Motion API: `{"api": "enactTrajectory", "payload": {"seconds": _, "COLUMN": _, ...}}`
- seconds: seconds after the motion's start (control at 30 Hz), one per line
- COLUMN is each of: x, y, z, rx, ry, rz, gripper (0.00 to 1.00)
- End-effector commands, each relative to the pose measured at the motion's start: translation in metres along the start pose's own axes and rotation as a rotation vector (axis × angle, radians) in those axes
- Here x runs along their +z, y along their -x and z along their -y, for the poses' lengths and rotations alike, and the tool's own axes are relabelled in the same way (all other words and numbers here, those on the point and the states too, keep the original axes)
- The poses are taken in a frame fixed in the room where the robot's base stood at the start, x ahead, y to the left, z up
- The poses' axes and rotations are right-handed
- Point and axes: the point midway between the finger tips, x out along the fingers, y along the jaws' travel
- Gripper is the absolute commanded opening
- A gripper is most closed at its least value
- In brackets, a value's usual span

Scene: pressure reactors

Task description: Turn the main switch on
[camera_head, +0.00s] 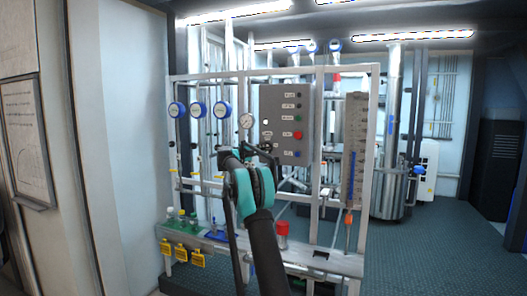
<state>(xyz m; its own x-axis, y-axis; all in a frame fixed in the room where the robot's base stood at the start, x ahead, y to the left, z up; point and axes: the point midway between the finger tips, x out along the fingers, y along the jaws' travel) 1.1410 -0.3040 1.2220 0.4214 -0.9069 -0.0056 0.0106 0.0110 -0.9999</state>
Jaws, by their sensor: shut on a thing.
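The grey control panel (285,100) stands upright on the white frame near the middle of the view. It bears a column of small coloured buttons, with a red one (298,135) and a blue one among them. My gripper (265,148) is at the panel's lower left and is shut on the main switch there. The fingers hide most of the switch, so its turned position cannot be read. My teal and black arm comes up from the bottom middle.
Blue-rimmed gauges (221,110) and a white gauge (247,120) sit left of the panel. A flow-meter plate (355,150) stands to its right. Yellow tags (180,254) and a red knob (281,228) are along the lower bench. The floor at right (450,235) is clear.

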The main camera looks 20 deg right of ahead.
Motion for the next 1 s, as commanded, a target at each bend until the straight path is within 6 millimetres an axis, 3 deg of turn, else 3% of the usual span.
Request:
{"api": "enactTrajectory", "payload": {"seconds": 0.03, "x": -0.001, "y": 0.000, "z": -0.002, "rx": 0.003, "ry": -0.002, "rz": -0.003, "gripper": 0.00}}
{"api": "enactTrajectory", "payload": {"seconds": 0.07, "x": -0.001, "y": 0.000, "z": -0.002, "rx": 0.003, "ry": -0.002, "rz": -0.003, "gripper": 0.19}}
{"api": "enactTrajectory", "payload": {"seconds": 0.2, "x": -0.001, "y": 0.000, "z": -0.001, "rx": 0.002, "ry": -0.001, "rz": -0.002, "gripper": 0.36}}
{"api": "enactTrajectory", "payload": {"seconds": 0.63, "x": 0.000, "y": 0.009, "z": 0.000, "rx": 0.000, "ry": 0.000, "rz": 0.000, "gripper": 0.37}}
{"api": "enactTrajectory", "payload": {"seconds": 1.0, "x": 0.000, "y": 0.080, "z": -0.001, "rx": 0.001, "ry": 0.000, "rz": 0.001, "gripper": 0.37}}
